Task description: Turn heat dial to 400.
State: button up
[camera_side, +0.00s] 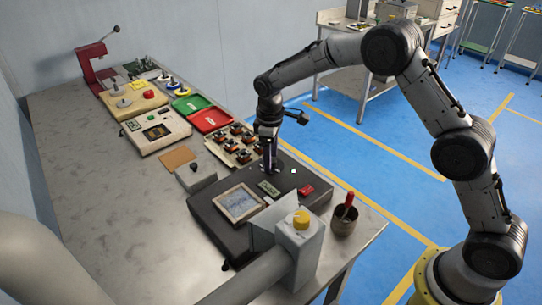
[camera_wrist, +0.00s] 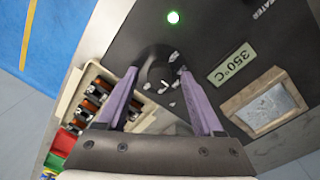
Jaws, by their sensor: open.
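The dark heat dial (camera_wrist: 157,73), with pale marks on one side of it, sits on the black heater panel (camera_wrist: 205,35). The display (camera_wrist: 232,64) on the panel reads 350°C. It also shows in the side view (camera_side: 268,188), too small to read. My gripper (camera_wrist: 158,70) is open, with its purple fingers on either side of the dial. I cannot tell whether they touch it. In the side view my gripper (camera_side: 270,168) points down at the back part of the black unit (camera_side: 215,218), and the fingers mostly hide the dial.
A green light (camera_wrist: 173,17) glows on the panel. A framed window (camera_side: 239,203) and a red switch (camera_side: 305,191) are on the unit. A component tray (camera_side: 234,145) lies behind.

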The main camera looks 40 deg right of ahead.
jog(key=shift+c, duration=0.2)
grip_shut()
jog(key=shift+m, duration=0.4)
jog(key=m, duration=0.3)
jog(key=shift+r+m, duration=0.1)
jog(key=shift+m, duration=0.3)
jog(key=shift+w+m, duration=0.1)
jog(key=shift+m, duration=2)
jog(key=shift+o, duration=0.2)
grip_release()
